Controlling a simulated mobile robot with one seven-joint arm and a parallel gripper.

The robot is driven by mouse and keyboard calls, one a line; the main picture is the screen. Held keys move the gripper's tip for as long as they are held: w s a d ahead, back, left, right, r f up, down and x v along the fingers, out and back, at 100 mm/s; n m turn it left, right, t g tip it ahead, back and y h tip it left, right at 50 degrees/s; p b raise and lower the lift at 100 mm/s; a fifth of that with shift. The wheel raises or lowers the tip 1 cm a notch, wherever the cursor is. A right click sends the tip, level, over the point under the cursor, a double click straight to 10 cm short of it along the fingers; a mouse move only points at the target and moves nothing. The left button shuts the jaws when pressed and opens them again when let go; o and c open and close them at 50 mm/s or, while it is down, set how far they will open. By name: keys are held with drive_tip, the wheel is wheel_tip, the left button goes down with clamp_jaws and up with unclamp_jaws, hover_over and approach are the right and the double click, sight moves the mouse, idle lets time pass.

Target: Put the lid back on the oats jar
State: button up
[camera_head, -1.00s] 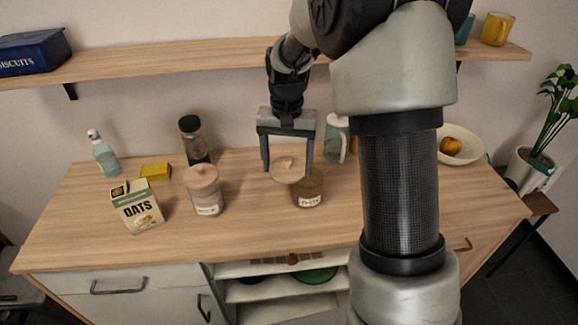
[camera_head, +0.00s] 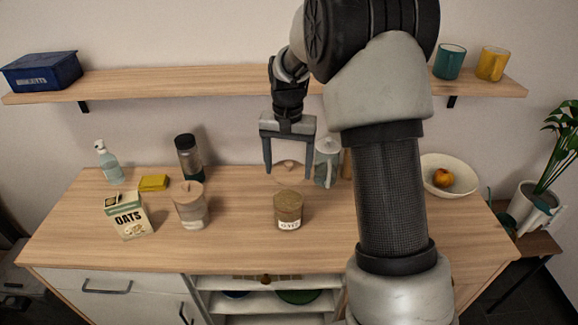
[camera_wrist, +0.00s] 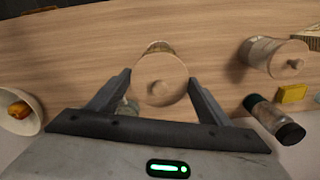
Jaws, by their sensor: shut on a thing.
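The oats jar (camera_head: 288,212), a glass jar with tan contents and a white label, stands open on the counter. My gripper (camera_head: 289,171) is shut on the round wooden lid (camera_head: 290,178), one finger on each side. In the head view the lid is just above and behind the jar's rim, apart from it. In the wrist view my gripper (camera_wrist: 160,79) holds the lid (camera_wrist: 160,80), which hides most of the jar (camera_wrist: 158,46). Only part of the jar's rim and side shows past the lid. The exact height of the lid over the jar is hard to tell.
A similar lidded jar (camera_head: 190,206) stands to the left, beside an oats carton (camera_head: 128,217). A bowl (camera_head: 449,173) stands right.

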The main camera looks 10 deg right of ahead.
drive_tip(key=shift+f+b, duration=1.55)
drive_tip(key=shift+f, duration=0.5)
drive_tip(key=shift+f+b, duration=0.6)
drive_tip(key=shift+f, duration=0.55)
drive_tip(key=shift+f, duration=0.15)
drive_tip(key=o, duration=1.3)
drive_tip(key=shift+r+p, duration=2.7)
drive_tip(key=shift+r, duration=0.85)
